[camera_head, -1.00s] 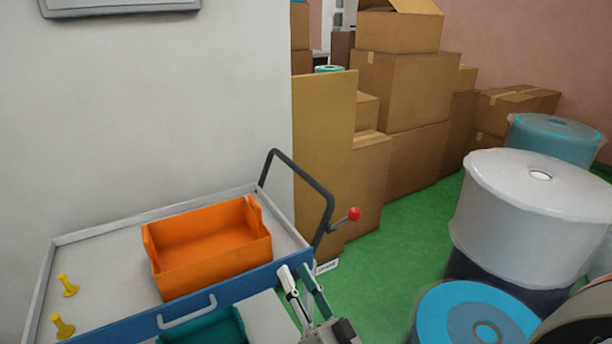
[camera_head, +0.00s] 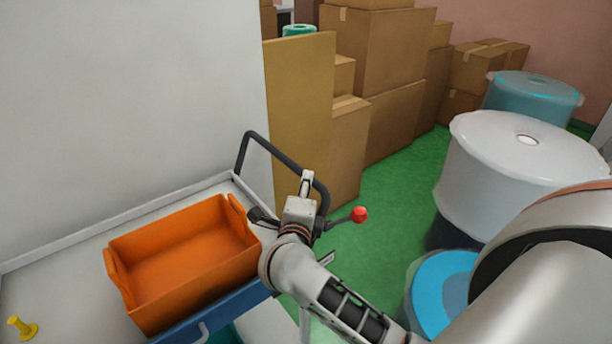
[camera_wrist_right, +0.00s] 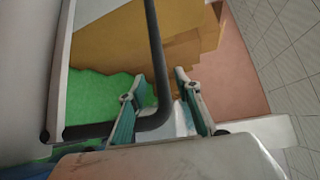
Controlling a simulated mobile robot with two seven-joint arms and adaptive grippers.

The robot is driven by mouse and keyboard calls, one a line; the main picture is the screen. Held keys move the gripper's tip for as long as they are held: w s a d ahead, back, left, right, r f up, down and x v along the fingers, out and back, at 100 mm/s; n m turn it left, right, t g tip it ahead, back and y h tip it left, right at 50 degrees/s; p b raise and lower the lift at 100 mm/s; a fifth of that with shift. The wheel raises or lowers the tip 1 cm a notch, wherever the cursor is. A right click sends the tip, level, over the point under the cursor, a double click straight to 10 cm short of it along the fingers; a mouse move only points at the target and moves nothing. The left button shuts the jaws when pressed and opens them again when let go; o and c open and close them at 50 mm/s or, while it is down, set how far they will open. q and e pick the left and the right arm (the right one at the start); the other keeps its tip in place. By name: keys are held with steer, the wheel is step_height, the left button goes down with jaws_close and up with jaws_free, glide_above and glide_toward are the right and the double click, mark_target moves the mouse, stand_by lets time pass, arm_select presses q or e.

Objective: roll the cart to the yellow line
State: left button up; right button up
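The cart (camera_head: 60,262) has a light grey top with a blue side and stands along the wall in the head view. Its black handle (camera_head: 281,153) rises at the far right end; the handle also shows in the wrist view (camera_wrist_right: 157,62). A lever with a red knob (camera_head: 359,214) sticks out beside it. My right gripper (camera_head: 283,197) is at the handle, partly hiding its near side. In the wrist view its fingers (camera_wrist_right: 160,97) are apart, with the handle bar between them and gaps showing. My left gripper and the yellow line are not in view.
An orange bin (camera_head: 185,255) and a yellow peg (camera_head: 22,327) are on the cart. Stacked cardboard boxes (camera_head: 385,70) stand behind the handle. Green floor (camera_head: 400,190) lies open between boxes and rolls.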

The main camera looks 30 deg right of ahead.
steer(key=shift+x, duration=2.65)
jaws_close()
